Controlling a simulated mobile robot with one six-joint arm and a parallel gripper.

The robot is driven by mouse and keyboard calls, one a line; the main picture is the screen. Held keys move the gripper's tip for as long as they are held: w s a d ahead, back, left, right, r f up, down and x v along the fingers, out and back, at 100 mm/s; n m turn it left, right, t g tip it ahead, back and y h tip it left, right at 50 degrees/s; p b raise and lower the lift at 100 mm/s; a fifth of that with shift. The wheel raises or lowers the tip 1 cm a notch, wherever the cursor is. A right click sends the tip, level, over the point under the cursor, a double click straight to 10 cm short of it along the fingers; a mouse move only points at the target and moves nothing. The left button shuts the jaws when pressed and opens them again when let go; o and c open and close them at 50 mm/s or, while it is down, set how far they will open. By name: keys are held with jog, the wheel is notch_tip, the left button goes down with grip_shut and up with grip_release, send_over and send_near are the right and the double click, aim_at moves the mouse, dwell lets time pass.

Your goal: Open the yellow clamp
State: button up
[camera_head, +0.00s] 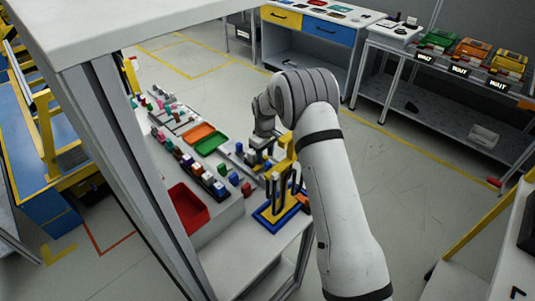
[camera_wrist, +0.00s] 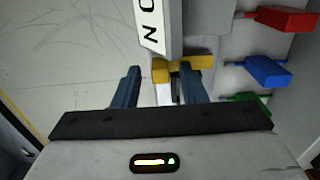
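The yellow clamp (camera_head: 286,152) stands at the near right of the workbench, partly hidden by my arm. In the wrist view, a yellow bar (camera_wrist: 204,62) lies just beyond my fingertips, under a grey-white body with a black-lettered label (camera_wrist: 151,26). My gripper (camera_wrist: 158,70) has its two dark fingers spread apart. The right fingertip overlaps the yellow bar in the picture; whether they touch I cannot tell. The left fingertip is left of the bar. Nothing is clearly held between the fingers. In the head view my gripper (camera_head: 258,156) is small and partly hidden.
Red (camera_wrist: 288,19), blue (camera_wrist: 267,72) and green (camera_wrist: 245,98) blocks on thin stems stick out at the right. The bench also holds a red bin (camera_head: 187,207), a green tray (camera_head: 211,144) and a blue-based fixture (camera_head: 268,218). A grey post stands at left.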

grip_shut()
dwell(0.3)
